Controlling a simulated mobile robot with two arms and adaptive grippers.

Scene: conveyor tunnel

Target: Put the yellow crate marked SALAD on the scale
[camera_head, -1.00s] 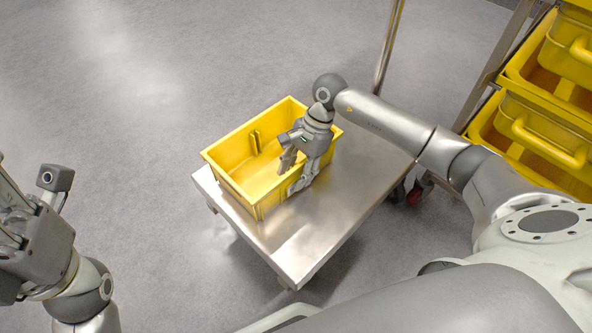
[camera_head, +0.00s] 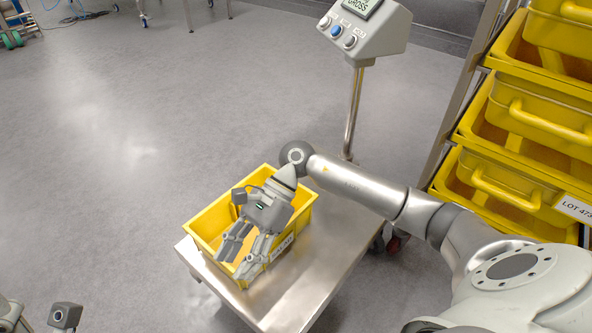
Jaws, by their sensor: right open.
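The yellow crate (camera_head: 207,222) sits upright on the steel platform of the scale (camera_head: 318,275), towards its left corner. It looks empty where I can see inside.
The scale's post (camera_head: 354,112) rises behind the platform to a display head (camera_head: 365,28) with buttons. A rack of stacked yellow crates (camera_head: 535,125) stands at the right, close to my right arm.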

